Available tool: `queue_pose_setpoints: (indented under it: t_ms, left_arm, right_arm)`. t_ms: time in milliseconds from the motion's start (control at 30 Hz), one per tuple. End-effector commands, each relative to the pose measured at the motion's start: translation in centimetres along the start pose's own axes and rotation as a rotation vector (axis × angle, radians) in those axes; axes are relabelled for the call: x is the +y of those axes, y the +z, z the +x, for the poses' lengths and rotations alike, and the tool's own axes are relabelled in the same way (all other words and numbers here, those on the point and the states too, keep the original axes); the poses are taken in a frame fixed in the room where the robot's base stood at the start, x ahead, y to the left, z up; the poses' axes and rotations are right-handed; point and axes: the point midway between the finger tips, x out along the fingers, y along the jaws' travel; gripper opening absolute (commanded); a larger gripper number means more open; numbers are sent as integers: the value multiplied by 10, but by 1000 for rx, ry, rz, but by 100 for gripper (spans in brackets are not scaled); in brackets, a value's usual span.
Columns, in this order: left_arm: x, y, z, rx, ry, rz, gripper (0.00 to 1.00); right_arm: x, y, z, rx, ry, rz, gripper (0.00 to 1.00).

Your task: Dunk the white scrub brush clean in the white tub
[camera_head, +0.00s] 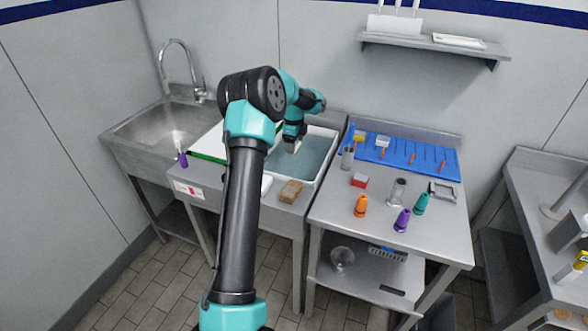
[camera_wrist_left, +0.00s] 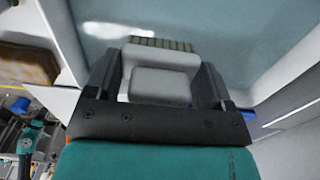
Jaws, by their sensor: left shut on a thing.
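The white tub (camera_head: 330,168) holds blue-grey water and stands in the counter between the sink and the right-hand table. The brush's dark bristles (camera_wrist_left: 160,43) point away from the gripper toward the water (camera_wrist_left: 235,30). I cannot tell whether the bristles touch the water. My right gripper is not in view.
A brown sponge (camera_head: 291,191) lies in front of the tub. A steel sink (camera_head: 165,122) with a tall faucet (camera_head: 182,62) is at left. The right table holds a blue mat (camera_head: 400,152) with tools, plus orange, purple and teal cones (camera_head: 421,203).

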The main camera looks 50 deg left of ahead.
Motion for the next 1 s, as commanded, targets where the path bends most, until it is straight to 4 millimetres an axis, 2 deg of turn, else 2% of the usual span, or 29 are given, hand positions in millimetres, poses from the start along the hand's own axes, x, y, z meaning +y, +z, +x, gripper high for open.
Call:
queue_pose_setpoints:
  t_ms: [400, 1000]
  left_arm:
    - [0, 0, -24, 0, -1, 0, 52]
    - [0, 0, -25, 0, 0, 0, 52]
  right_arm:
    - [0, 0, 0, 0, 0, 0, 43]
    - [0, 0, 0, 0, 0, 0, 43]
